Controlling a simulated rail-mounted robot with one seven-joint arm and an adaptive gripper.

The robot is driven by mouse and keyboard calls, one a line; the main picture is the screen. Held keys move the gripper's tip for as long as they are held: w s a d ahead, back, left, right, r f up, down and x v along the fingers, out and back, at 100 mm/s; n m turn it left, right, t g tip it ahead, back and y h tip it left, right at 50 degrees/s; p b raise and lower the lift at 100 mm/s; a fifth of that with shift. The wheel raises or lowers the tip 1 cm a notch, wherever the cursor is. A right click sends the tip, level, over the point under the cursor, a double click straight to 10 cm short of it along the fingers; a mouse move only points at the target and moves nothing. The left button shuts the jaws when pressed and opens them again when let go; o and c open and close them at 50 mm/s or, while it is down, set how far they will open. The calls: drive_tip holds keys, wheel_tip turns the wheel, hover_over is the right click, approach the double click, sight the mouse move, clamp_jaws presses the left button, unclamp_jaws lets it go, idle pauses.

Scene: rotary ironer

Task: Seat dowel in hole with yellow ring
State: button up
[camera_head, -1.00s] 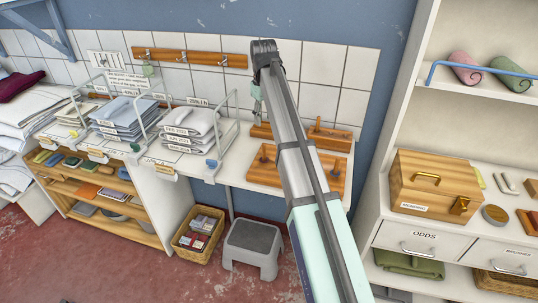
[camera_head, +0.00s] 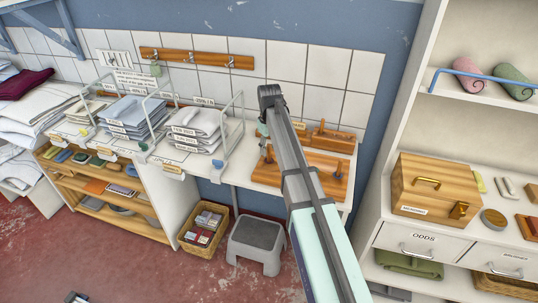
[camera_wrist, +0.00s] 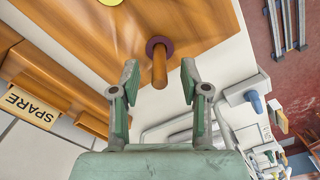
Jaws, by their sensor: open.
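My gripper (camera_wrist: 159,82) is open, one finger on each side of the dowel's free end, with gaps between. In the head view my arm hides the board's middle and most of my gripper (camera_head: 262,130).
A wooden rack (camera_head: 333,139) stands behind the board; a SPARE label (camera_wrist: 33,106) shows in the wrist view. Left of the board are folded linens (camera_head: 195,125) in wire dividers (camera_head: 232,115). A tiled wall rises behind. A grey stool (camera_head: 256,243) stands below.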

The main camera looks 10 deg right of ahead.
sight(269, 156)
drive_tip(key=shift+f+p, duration=0.4)
drive_tip(key=shift+f, duration=1.1)
clamp_jaws()
drive_tip(key=shift+r, duration=0.1)
